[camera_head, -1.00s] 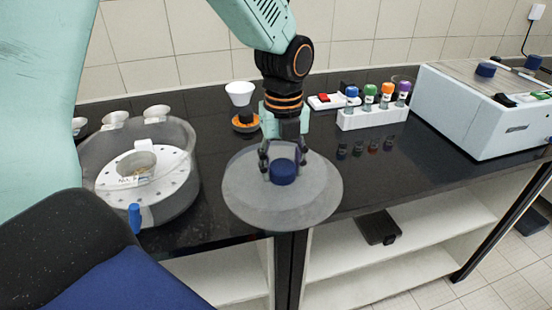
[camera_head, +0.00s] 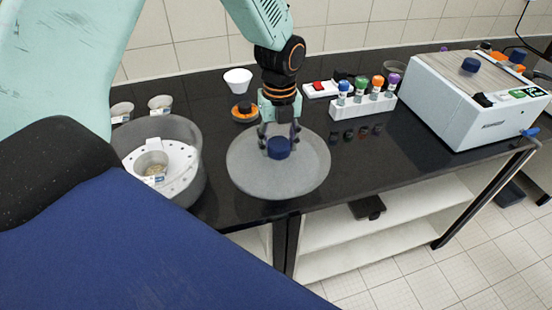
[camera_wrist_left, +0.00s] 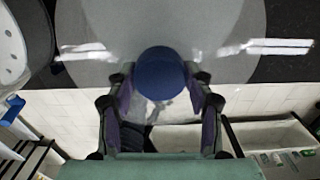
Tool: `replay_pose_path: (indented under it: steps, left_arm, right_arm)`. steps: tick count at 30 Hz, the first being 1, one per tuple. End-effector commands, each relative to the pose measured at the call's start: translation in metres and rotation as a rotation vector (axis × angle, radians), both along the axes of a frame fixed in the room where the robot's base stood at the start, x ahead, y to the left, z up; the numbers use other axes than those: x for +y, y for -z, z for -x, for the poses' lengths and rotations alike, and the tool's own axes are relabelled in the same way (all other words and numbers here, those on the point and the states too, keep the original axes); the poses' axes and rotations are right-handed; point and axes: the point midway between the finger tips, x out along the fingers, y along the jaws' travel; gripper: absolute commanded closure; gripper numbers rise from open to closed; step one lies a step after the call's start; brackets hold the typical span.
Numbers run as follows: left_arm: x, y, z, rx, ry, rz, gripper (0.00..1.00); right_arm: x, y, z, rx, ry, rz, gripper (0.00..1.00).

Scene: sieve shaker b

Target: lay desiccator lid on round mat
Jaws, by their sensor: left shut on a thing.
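The desiccator lid (camera_head: 255,178) is a wide, translucent grey disc with a blue knob (camera_head: 278,148) in its middle. It shows level in the head view, in front of the dark counter near its front edge; its height over the counter is hard to tell. My left gripper (camera_head: 280,142) points down and is shut on the knob. The left wrist view shows the knob (camera_wrist_left: 160,75) between both fingers and the lid (camera_wrist_left: 120,25) beyond. The open desiccator bowl (camera_head: 193,185) stands left of the lid. I cannot make out the round mat. My right gripper is not in view.
A rack of colour-capped vials (camera_head: 362,107) stands behind the lid to the right, with several small dark pieces (camera_head: 357,133) before it. A white machine (camera_head: 460,110) stands at the right. An orange-ringed stand (camera_head: 245,112) is behind the lid.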

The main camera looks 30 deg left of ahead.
Motion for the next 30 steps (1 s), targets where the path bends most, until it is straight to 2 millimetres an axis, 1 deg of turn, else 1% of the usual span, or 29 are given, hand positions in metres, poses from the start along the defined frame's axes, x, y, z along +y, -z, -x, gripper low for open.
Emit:
replay_pose_path:
  steps: [1,3,8,15,19,29,30]
  left_arm:
    - [0.0,0.011,-0.001,0.002,0.0,-0.001,0.98]
    - [0.0,0.021,-0.001,0.002,0.0,-0.001,0.98]
    - [0.0,0.035,-0.003,-0.002,-0.001,-0.001,0.98]
    - [0.0,0.065,-0.002,-0.001,-0.001,-0.001,0.98]
    - [0.0,0.072,-0.002,-0.002,0.0,-0.001,0.98]
    - [0.0,0.075,-0.002,-0.003,0.0,-0.001,0.98]
    - [0.0,0.076,-0.002,-0.002,0.0,-0.001,0.47]
  right_arm:
    - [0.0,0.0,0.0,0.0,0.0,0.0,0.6]
    - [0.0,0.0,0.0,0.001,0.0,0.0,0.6]
    - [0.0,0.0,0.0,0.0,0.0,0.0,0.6]
    - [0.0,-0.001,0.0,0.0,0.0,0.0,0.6]
    - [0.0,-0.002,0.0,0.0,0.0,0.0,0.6]
    - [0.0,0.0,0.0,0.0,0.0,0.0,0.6]
    - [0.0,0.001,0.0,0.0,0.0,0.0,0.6]
